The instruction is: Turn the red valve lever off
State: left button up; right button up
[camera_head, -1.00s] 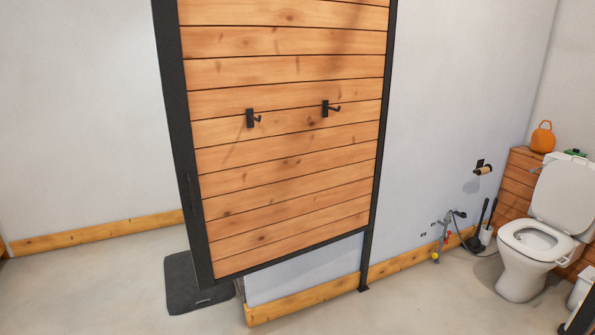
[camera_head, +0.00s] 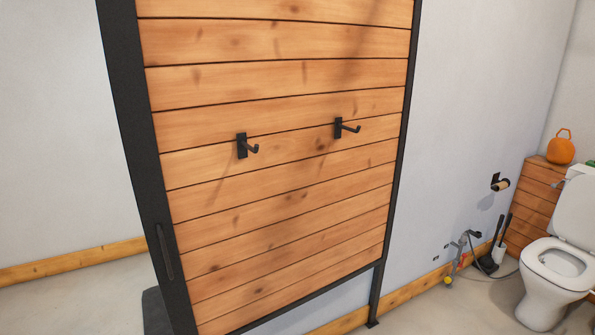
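A small pipe fitting with a red part (camera_head: 463,259) and a yellow part (camera_head: 448,281) stands low by the wall, left of the toilet. The red part is too small to tell whether it is the valve lever or how it is turned. Neither of my grippers is in view.
A wooden partition (camera_head: 285,180) with a black frame and two black hooks stands close in front. A toilet (camera_head: 550,275), a brush set (camera_head: 497,250), a paper holder (camera_head: 500,183) and an orange container (camera_head: 561,148) are at the right. Floor (camera_head: 420,318) between partition and toilet is clear.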

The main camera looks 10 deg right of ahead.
aim_at(464, 255)
jog(key=i+l+z, duration=0.1)
jog(key=i+z, duration=0.2)
jog(key=z, duration=0.15)
jog(key=i+z, duration=0.4)
jog(key=i+j+z, duration=0.1)
jog(key=z, duration=0.35)
jog(key=i+l+z, duration=0.1)
jog(key=i+z, duration=0.25)
jog(key=i, duration=0.15)
jog(key=i+z, duration=0.35)
jog(key=i+j, duration=0.05)
jog(key=i, duration=0.05)
